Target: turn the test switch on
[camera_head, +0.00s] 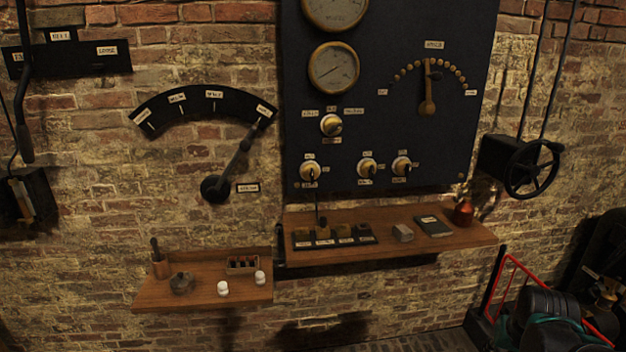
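A dark panel (390,105) hangs on the brick wall and bears several switches. A brass knob (331,124) sits mid-left on it, with small labels around it. Below, in a row, are a left knob (309,171), a middle knob (367,168) and a right knob (401,166), each with small labels. The label text is too small to read surely, so I cannot tell which is the test switch or how it is set. My gripper is not in view.
A wooden shelf (450,239) under the panel holds small items. A lower shelf (150,297) stands left. A long lever (240,155) is on the wall, and a handwheel (531,168) is at right. A red-framed cart (515,270) stands lower right.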

